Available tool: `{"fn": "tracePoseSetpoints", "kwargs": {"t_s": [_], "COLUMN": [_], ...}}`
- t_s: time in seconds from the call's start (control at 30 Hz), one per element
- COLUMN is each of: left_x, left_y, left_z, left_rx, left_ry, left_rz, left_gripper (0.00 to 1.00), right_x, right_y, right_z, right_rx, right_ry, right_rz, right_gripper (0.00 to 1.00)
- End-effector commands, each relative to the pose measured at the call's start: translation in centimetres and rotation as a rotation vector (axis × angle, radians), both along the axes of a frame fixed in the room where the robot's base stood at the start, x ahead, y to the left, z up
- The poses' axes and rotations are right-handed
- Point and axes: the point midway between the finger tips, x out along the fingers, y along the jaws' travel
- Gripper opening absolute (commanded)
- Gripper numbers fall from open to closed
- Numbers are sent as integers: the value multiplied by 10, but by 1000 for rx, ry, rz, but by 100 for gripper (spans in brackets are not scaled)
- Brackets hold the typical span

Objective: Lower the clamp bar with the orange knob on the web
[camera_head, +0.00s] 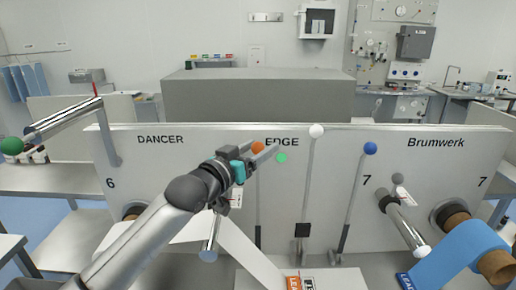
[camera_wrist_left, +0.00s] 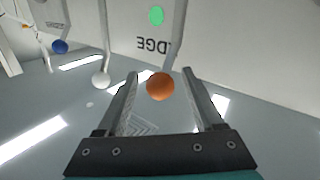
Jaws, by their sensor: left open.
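The orange knob (camera_head: 258,148) is in front of the white panel, just left of the word EDGE. Its lever (camera_head: 258,225) runs down behind my left gripper. My left gripper (camera_head: 265,156) is open at the knob, its fingers partly overlapping it in the head view. In the left wrist view the orange knob (camera_wrist_left: 160,86) lies between the two open fingers (camera_wrist_left: 160,73), with a gap on each side. Whether the knob is level with the fingers in depth is hard to tell. A white web strip (camera_head: 248,252) runs down below the gripper. My right gripper is not in view.
A white-knobbed lever (camera_head: 316,131) and a blue-knobbed lever (camera_head: 370,148) stand to the right. A green disc (camera_head: 282,157) is on the panel close to the fingertips. A blue web roll (camera_head: 460,255) is at far right.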

Motion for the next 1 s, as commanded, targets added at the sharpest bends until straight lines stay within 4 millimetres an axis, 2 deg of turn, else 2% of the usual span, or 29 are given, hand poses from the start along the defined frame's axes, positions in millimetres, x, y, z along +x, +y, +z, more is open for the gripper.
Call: {"fn": "tracePoseSetpoints", "kwargs": {"t_s": [0.07, 0.63, 1.0], "left_x": [0, 0, 0], "left_y": [0, 0, 0], "left_z": [0, 0, 0], "left_rx": [0, 0, 0], "left_ry": [0, 0, 0], "left_rz": [0, 0, 0], "left_gripper": [65, 1, 0], "right_x": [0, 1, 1], "right_y": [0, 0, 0], "right_z": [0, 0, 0], "right_rx": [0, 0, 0], "right_ry": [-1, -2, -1], "right_rz": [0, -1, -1], "right_gripper": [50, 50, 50]}}
